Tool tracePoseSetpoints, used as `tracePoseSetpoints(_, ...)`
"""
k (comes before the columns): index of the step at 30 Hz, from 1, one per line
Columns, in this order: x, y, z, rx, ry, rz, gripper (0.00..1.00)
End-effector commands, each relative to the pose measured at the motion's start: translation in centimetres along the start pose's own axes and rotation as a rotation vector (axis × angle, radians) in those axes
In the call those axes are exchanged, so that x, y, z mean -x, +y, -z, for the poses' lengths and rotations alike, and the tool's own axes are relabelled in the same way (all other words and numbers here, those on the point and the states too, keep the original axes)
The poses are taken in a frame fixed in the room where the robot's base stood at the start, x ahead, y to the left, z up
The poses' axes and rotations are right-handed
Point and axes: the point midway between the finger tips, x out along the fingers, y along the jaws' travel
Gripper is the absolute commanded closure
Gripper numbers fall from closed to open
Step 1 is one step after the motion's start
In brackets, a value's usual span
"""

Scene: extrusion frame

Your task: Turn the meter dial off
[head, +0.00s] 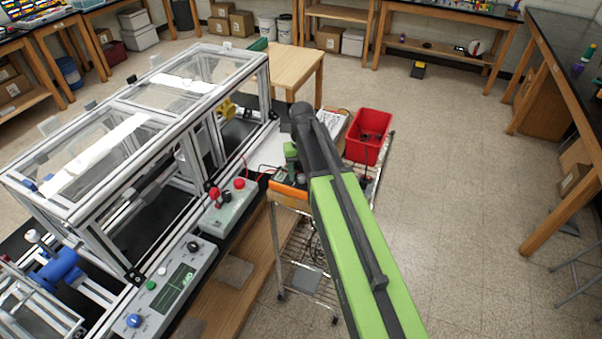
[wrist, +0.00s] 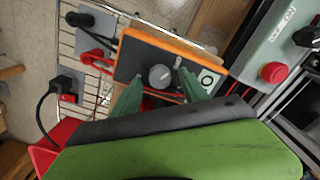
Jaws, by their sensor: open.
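The meter, a dark box with an orange edge, shows in the wrist view (wrist: 140,58) with a round grey dial (wrist: 160,76) on its face. In the head view the orange meter (head: 287,189) is partly hidden behind my arm. My gripper (wrist: 160,90) has two green fingers, apart, one on each side of the dial's lower area, with the dial showing between and just beyond their tips. I cannot tell whether they touch the meter. In the head view only a bit of green finger (head: 291,153) shows by my arm's end.
The meter is over a wire rack cart (head: 305,262), with red leads near it. A red bin (head: 368,136) stands to the right of my arm. A control panel with a red button (head: 239,184) and an aluminium-framed enclosure (head: 130,130) lie to the left. The right floor is open.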

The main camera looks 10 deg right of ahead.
Motion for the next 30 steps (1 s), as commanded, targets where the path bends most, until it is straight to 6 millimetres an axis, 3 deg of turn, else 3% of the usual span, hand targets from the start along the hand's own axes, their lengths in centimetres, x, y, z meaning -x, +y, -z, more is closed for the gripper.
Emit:
tracePoseSetpoints(5,0.5,0.0,0.0,0.0,0.0,0.0,0.48)
tracePoseSetpoints(11,3.2,0.0,0.0,0.0,0.001,0.0,0.48)
tracePoseSetpoints(30,16.7,0.0,0.1,0.0,0.0,0.0,0.48)
